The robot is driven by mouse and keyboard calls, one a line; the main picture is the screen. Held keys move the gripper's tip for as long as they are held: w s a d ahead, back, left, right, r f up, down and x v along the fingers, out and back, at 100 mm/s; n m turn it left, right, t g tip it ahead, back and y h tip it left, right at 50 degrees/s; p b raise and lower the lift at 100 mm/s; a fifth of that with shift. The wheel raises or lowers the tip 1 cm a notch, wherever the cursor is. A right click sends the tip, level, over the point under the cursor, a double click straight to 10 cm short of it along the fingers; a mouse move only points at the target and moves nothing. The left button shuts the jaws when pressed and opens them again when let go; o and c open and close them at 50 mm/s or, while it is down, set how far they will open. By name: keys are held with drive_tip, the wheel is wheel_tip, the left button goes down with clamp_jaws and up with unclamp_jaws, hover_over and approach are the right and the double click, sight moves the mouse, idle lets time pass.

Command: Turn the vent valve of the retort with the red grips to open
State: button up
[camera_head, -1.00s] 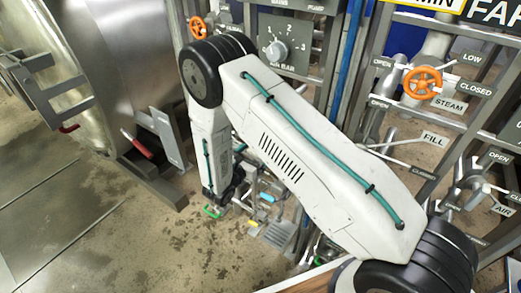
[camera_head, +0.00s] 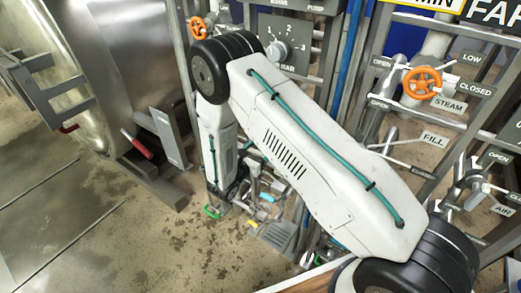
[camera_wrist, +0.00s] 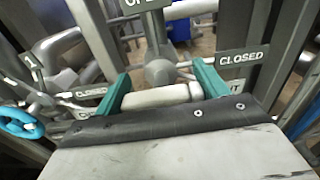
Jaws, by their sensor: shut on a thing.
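In the wrist view my gripper (camera_wrist: 162,92) has its two teal fingers at either end of a pale grey bar-like valve handle (camera_wrist: 158,97), shut on it. A grey valve body (camera_wrist: 160,72) stands just behind the handle. A CLOSED sign (camera_wrist: 241,57) is to its right, and a sign at the top edge is cut off, with only part of its word showing. A label partly hidden by the right finger ends in "NT". The retort (camera_head: 115,60) with red grips (camera_head: 143,149) stands at left.
A blue handwheel (camera_wrist: 20,122) and another CLOSED sign (camera_wrist: 91,92) are at left in the wrist view. Pipes and frame posts crowd around. In the head view, an orange handwheel (camera_head: 422,82) is at right and a dial (camera_head: 284,42) at top. Floor at lower left is clear.

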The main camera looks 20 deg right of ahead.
sight(254, 154)
drive_tip(key=shift+w+a+n, duration=0.1)
drive_tip(key=shift+a+n, duration=0.05)
drive_tip(key=shift+n, duration=1.2)
drive_tip(key=shift+w+a+n, duration=0.1)
drive_tip(key=shift+n, duration=1.25)
drive_tip(key=o, duration=1)
drive_tip(key=shift+a, duration=0.15)
drive_tip(key=shift+d, duration=0.2)
drive_tip(key=shift+a, duration=0.1)
drive_tip(key=v, duration=0.7)
drive_tip(key=shift+s+a, duration=0.25)
